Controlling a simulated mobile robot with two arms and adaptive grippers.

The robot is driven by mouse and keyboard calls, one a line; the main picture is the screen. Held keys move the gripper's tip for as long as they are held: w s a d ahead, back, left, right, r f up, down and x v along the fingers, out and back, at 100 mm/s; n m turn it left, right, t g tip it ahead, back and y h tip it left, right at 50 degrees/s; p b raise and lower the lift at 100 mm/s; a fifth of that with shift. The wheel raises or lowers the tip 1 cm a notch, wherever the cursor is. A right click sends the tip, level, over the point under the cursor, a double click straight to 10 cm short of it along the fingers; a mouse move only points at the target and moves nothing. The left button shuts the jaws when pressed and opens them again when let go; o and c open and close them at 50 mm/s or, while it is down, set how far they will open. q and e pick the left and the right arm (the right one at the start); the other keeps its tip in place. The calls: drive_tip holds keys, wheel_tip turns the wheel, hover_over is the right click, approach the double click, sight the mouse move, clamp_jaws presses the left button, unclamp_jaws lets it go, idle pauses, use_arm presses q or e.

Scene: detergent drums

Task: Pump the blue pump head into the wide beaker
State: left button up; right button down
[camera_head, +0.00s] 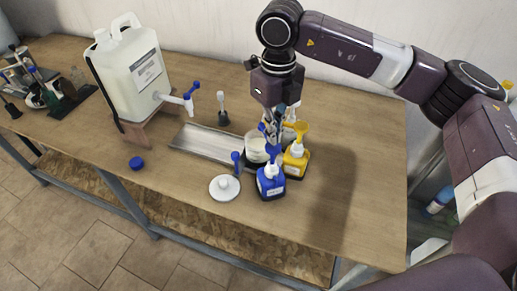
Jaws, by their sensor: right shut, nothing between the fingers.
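The wide beaker (256,149) looks like the round, whitish vessel with a dark lower part, at the right end of a metal tray. A blue bottle (270,186) with a white neck stands in front of it. Blue parts, which seem to include the blue pump head (274,153), show just behind that bottle's neck, under my fingers. My right gripper (275,141) points down from above, shut and empty, close beside the beaker's right side. Its fingers partly hide the blue parts, and I cannot tell whether they touch. My left gripper is out of view.
A yellow bottle (297,160) with a yellow head stands close right of the gripper. The table's right part is clear.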

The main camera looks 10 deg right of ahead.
sight(273, 150)
drive_tip(key=shift+f+b, duration=2.4)
drive_tip(key=shift+f, duration=0.55)
drive_tip(key=shift+r+p, duration=0.75)
drive_tip(key=shift+r, duration=0.45)
drive_tip(key=shift+r+p, duration=0.95)
drive_tip(key=shift+r, duration=1)
